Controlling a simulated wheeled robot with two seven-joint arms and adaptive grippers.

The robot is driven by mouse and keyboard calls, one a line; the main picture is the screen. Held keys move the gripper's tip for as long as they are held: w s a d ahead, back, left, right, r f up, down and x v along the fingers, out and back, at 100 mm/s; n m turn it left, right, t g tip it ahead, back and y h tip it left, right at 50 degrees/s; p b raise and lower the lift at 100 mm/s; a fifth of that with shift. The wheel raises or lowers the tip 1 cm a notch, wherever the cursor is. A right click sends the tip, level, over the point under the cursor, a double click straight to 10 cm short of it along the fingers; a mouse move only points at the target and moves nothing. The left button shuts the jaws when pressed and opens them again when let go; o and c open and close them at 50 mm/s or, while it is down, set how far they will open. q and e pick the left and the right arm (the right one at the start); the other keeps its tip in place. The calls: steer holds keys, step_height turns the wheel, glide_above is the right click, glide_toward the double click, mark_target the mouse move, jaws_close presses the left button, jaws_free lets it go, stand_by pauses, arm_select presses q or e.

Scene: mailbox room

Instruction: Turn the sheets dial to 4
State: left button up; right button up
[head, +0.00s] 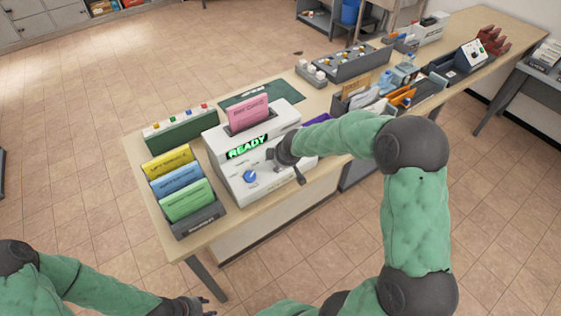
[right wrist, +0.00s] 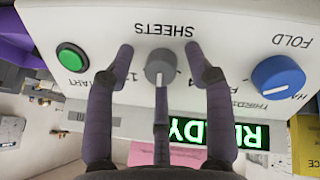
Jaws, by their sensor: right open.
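The white folding machine (head: 235,185) stands on the table with a lit READY display (head: 246,146). Its grey sheets dial (right wrist: 160,66) shows in the right wrist view, upside down, below the inverted SHEETS label. A pale pointer mark on the dial points down in that picture. The numbers around it are partly hidden by my fingers. My right gripper (right wrist: 160,58) is open, one finger on each side of the dial; contact is not clear. In the head view my right gripper (head: 287,165) hides the dial. My left gripper (head: 203,305) is low at the bottom edge, empty, its jaws unclear.
A blue fold dial (right wrist: 277,77) and a green start button (right wrist: 72,57) flank the sheets dial. A pink sheet (head: 249,112) stands in the machine's top. A rack of coloured folders (head: 200,222) is at its left. Bins of envelopes (head: 375,100) crowd the right.

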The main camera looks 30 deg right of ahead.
steer(key=shift+c, duration=0.3)
jaws_close()
steer(key=shift+f, duration=0.1)
steer(key=shift+s+a+f+n+b, duration=0.1)
steer(key=shift+s+f+n+b, duration=0.1)
steer(key=shift+n+b, duration=0.75)
steer(key=n+b, duration=0.1)
steer(key=n, duration=0.2)
steer(key=shift+n+t+b, duration=0.25)
steer(key=shift+t+b, duration=0.05)
steer(key=shift+b, duration=0.05)
steer(key=n+b, duration=0.1)
steer(key=n, duration=0.1)
steer(key=shift+n, duration=0.4)
steer(key=shift+n+t, duration=0.5)
steer(key=shift+n, duration=1.2)
steer(key=shift+n+b, duration=0.3)
